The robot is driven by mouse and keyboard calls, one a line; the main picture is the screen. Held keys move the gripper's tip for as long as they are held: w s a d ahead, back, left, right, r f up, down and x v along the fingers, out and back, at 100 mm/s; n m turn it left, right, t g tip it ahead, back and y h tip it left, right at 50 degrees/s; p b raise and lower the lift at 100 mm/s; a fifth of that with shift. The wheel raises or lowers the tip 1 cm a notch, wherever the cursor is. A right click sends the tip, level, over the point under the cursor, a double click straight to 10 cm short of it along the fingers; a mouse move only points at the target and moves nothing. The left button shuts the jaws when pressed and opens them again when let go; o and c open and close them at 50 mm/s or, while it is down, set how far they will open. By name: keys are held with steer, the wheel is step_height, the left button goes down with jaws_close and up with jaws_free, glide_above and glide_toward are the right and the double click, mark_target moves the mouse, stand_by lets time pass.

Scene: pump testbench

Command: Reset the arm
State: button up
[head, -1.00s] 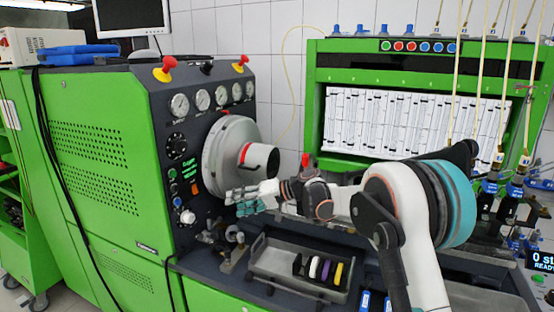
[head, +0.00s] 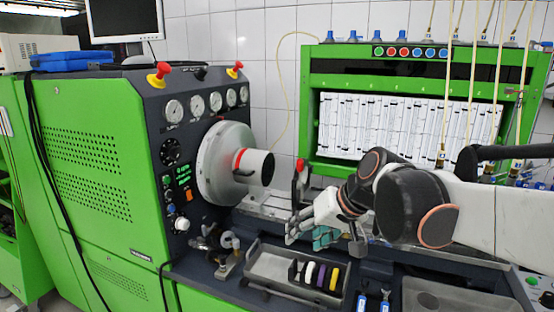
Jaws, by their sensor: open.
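My gripper (head: 304,236) shows in the head view near the middle, at the end of my arm, which reaches in from the right. Its pale fingers with teal pads point left and down, and it is open with nothing visible between them. My upper arm crosses the lower right and hides part of the bench.
The green test bench (head: 90,180) with gauges stands left. A grey tray (head: 262,272) with several coloured discs lies below my gripper. A red-topped lever (head: 299,170) stands behind it. A green-framed rack of white tubes (head: 400,125) fills the back right.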

steer(key=s+d+f+t+h, duration=0.1)
steer(key=s+d+f+h, duration=0.1)
steer(key=s+d, duration=0.4)
steer(key=s+d+f+m+h, duration=0.1)
steer(key=s+d+f+h, duration=0.2)
steer(key=s, duration=1)
steer(key=d+f, duration=0.2)
steer(key=d, duration=0.2)
steer(key=shift+d+f+t, duration=0.15)
steer(key=shift+f+t, duration=0.05)
steer(key=shift+t, duration=0.2)
steer(key=shift+s, duration=0.1)
steer(key=shift+c, duration=0.6)
